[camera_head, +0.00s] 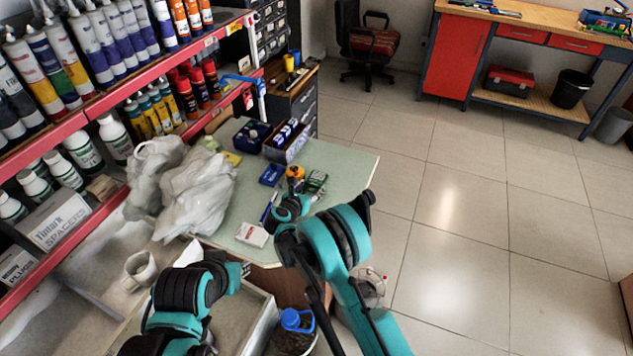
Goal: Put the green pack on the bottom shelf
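A small green pack (317,181) with pale markings lies on the light green tabletop (343,163), near its right side. My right gripper (299,193) is over the table just left of and in front of the pack. Its fingers are small and partly hidden by my wrist, so I cannot tell whether they are open or touch anything. My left gripper (244,268) is low at the front, by an open drawer, and its fingers are barely visible. Red-edged shelves (75,118) stand at the left, filled with tubes, cans and bottles; their lowest part is partly hidden by plastic bags.
An orange-and-black item (295,172), a blue box (271,174), a white box (252,234) and a tray of blue items (286,142) crowd the tabletop. White plastic bags (200,190) bulge beside the shelves. A mug (139,270) stands lower left. Open floor lies right.

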